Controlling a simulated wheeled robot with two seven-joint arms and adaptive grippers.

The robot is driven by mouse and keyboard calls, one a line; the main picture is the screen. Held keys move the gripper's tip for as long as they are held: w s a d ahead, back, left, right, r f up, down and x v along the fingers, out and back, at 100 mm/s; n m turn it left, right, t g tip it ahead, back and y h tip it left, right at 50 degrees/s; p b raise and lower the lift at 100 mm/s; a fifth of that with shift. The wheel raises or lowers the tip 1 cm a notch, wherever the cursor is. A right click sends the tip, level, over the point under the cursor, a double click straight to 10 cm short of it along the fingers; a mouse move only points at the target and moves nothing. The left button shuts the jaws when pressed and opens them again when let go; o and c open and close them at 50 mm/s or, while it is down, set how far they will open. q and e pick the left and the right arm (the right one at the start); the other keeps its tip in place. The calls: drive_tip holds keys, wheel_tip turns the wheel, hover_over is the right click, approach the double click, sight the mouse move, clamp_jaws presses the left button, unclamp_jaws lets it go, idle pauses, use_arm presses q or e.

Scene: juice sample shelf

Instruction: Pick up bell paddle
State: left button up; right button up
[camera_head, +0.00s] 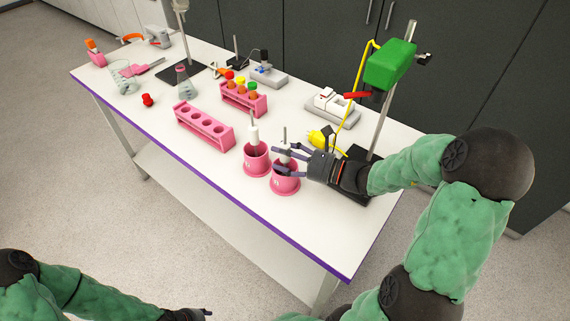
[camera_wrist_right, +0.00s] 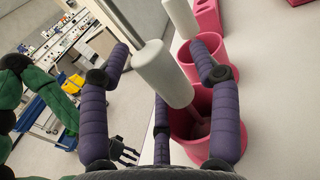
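A paddle with a white cylindrical grip (camera_wrist_right: 160,72) and a metal rod, which I take for the bell paddle, stands in the nearer pink cup (camera_head: 285,184). Its lower end inside the cup is mostly hidden. My right gripper (camera_head: 283,158) is at the grip, above the cup. In the right wrist view my right gripper (camera_wrist_right: 160,85) has its fingers spread on both sides of the grip, with gaps showing. My left gripper (camera_head: 190,314) is at the bottom edge, away from the table; in the right wrist view its fingers (camera_wrist_right: 125,150) look spread.
A second white-handled paddle (camera_head: 254,136) stands in the neighbouring pink cup (camera_head: 256,162), close by. A pink rack (camera_head: 204,130) and a tube rack (camera_head: 243,100) are to the left. A stand with a green head (camera_head: 390,64) and yellow cable is beside my right arm. The table front is clear.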

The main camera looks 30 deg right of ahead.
drive_tip(key=c, duration=0.9)
drive_tip(key=shift+c, duration=0.2)
